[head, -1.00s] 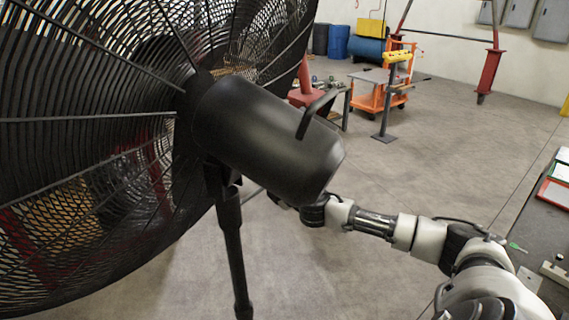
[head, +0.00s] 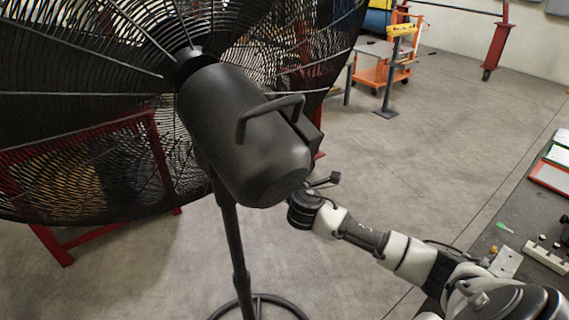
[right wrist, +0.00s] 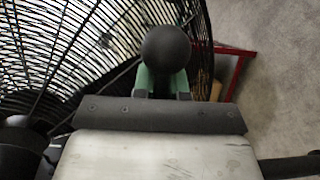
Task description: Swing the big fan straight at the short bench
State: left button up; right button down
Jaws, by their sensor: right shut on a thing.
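The big fan has a black wire cage (head: 85,60) filling the upper left of the head view. Its black motor housing (head: 240,130) carries a loop handle and has its rear end towards me. It sits on a black pole stand (head: 236,250) with a ring base. In the right wrist view, my right gripper (right wrist: 165,80) is shut on a round black knob (right wrist: 166,48), with the cage behind it. In the head view the housing hides my right fingers. My left gripper is out of view. I cannot tell which bench is the short one.
A red frame (head: 52,243) stands behind the cage at left. A small grey-topped table (head: 374,50) and an orange cart (head: 408,50) stand at the back. A dark worktop (head: 525,225) with trays and parts is at right. The floor between is clear.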

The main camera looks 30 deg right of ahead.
jog(key=shift+f, duration=0.2)
jog(key=c, duration=1.2)
grip_release()
jog(key=shift+s+r, duration=0.1)
jog(key=shift+s, duration=0.05)
jog(key=shift+o, duration=0.2)
jog(key=b+v, duration=0.2)
jog(key=v, duration=0.8)
jog(key=shift+s+b, duration=0.3)
jog(key=shift+s, duration=0.1)
jog(key=shift+a, duration=0.1)
